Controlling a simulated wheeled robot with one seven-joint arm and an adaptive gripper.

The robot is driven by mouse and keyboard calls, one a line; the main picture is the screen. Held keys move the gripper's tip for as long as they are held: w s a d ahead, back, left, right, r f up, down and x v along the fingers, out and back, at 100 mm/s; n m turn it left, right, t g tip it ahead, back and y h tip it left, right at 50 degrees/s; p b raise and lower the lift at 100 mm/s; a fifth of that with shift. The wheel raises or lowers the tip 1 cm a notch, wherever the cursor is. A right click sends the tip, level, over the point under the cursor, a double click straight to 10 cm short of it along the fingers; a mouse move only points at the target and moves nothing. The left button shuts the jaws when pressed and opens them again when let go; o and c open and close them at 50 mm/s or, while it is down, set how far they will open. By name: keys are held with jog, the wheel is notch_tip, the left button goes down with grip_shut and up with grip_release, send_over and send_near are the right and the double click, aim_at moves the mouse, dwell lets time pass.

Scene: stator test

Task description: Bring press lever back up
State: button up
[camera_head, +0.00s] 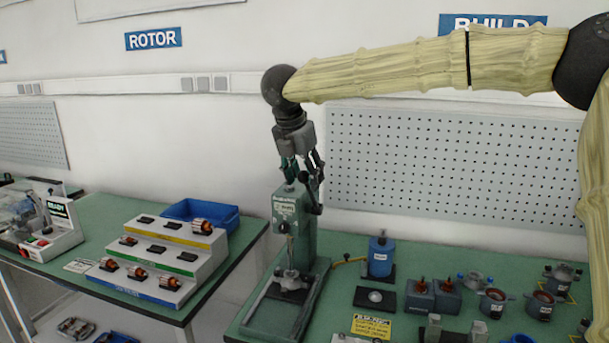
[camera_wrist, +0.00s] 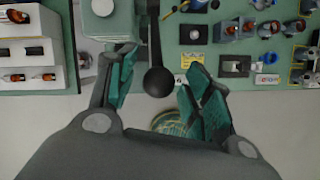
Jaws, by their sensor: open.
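The green press (camera_head: 310,232) stands at the left end of the right-hand bench. Its dark lever (camera_head: 312,195) is on the press's right side, near the top. In the wrist view the lever is a dark rod (camera_wrist: 154,40) that ends in a round black knob (camera_wrist: 158,81). My gripper (camera_head: 303,168) points down above the press head. Its green-padded fingers are open, and in the wrist view (camera_wrist: 162,68) the knob shows between them, with gaps on both sides. I cannot tell from these views how deep the knob sits between the fingers.
Right of the press, the bench holds a blue bottle-like unit (camera_head: 381,256), a black pad (camera_head: 375,299), a yellow label card (camera_head: 371,326) and several motor parts. A stepped rack (camera_head: 160,258) and a blue bin (camera_head: 200,211) stand on the left bench. A pegboard (camera_head: 450,175) hangs behind.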

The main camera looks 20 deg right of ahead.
jog(key=shift+w+d+f, duration=0.1)
jog(key=shift+d+f, duration=0.05)
jog(key=shift+f, duration=0.25)
grip_shut()
jog(key=shift+r, duration=0.15)
